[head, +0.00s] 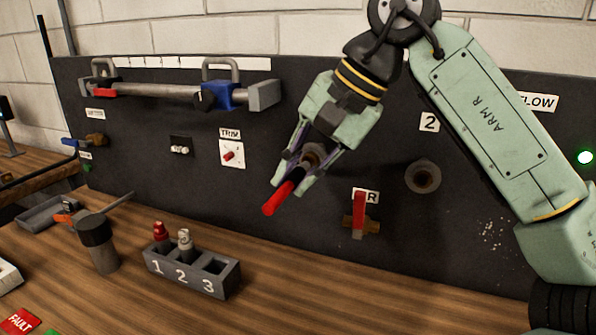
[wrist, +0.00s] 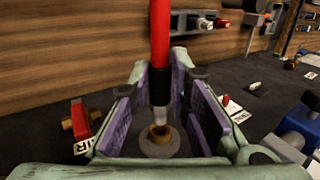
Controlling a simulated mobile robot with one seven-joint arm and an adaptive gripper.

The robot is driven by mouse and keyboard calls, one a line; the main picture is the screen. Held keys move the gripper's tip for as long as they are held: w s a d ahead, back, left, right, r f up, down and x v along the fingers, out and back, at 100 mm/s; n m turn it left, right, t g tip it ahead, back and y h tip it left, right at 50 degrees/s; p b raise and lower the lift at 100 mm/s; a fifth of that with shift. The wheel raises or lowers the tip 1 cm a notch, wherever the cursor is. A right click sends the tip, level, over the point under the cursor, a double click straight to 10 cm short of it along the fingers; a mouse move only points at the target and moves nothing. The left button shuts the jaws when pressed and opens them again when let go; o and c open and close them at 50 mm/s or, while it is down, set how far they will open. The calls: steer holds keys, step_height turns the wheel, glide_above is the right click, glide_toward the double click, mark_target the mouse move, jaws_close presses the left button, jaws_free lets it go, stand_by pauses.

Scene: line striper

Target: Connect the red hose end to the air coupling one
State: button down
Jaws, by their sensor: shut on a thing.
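My gripper (head: 288,186) is shut on the red hose end, in front of the dark panel in the head view. The hose end has a red hose (head: 271,206), a black sleeve (wrist: 160,86) and a pale metal tip (wrist: 160,115). In the wrist view the tip points at a brass air coupling (wrist: 159,134) on a round grey flange, and the two line up closely. I cannot tell whether the tip touches it or is inside. In the head view this coupling (head: 314,154) is partly hidden by my fingers, and its number label is not visible.
Another round coupling (head: 423,177) sits to the right under a "2" label. A red-handled valve (head: 359,214) sticks out of the panel below. On the bench are a numbered block (head: 192,272) and a dark-headed tool (head: 97,240). A blue clamp (head: 222,96) is up left.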

mark_target(304, 167)
steer(key=shift+w+d+p, duration=0.3)
steer(key=shift+w+p, duration=0.1)
steer(key=shift+w, duration=0.35)
steer(key=shift+w+d+p, duration=0.3)
steer(key=shift+w+p, duration=0.1)
steer(key=shift+w, duration=0.35)
stand_by(0.8)
steer(key=c, duration=1.4)
jaws_free()
steer(key=shift+o, duration=0.2)
steer(key=shift+o, duration=1.3)
steer(key=v, duration=0.7)
